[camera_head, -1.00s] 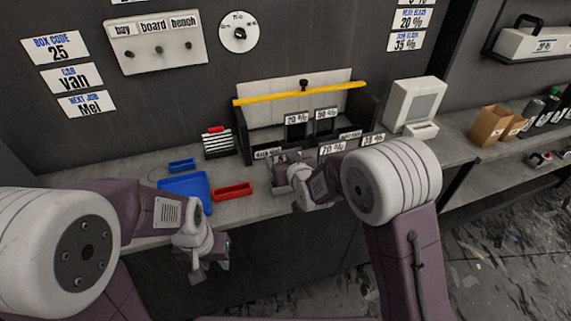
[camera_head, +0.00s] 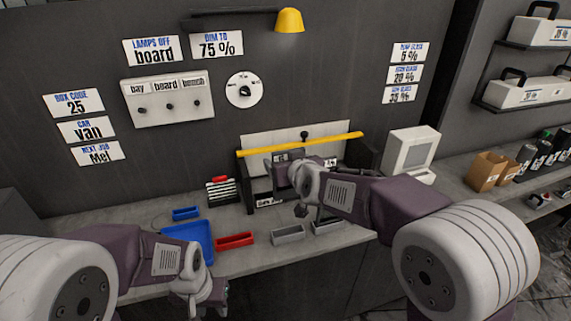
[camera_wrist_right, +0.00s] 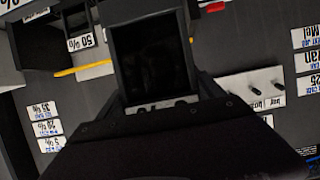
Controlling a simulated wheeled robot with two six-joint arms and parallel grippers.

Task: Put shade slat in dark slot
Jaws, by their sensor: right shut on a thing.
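My right gripper (camera_head: 293,170) is up at the front of the rack (camera_head: 362,160), a dark frame with a pale back board and a yellow bar. In the right wrist view it is shut on a dark shade slat (camera_wrist_right: 150,60), a smooth near-black panel in a dark frame. The slat's far end and any contact with the slots are hidden. A 50 % label (camera_wrist_right: 81,42) shows beside it in the wrist view. My right wrist covers most of the slots in the head view. My left gripper (camera_head: 215,298) hangs low at the bench's front edge, its jaws unclear.
On the bench are a blue tray (camera_head: 190,240), a red tray (camera_head: 235,241), a grey tray (camera_head: 288,234) and a striped stack (camera_head: 222,190). A white monitor-like box (camera_head: 410,152) stands right of the rack. A yellow lamp (camera_head: 289,20) hangs above.

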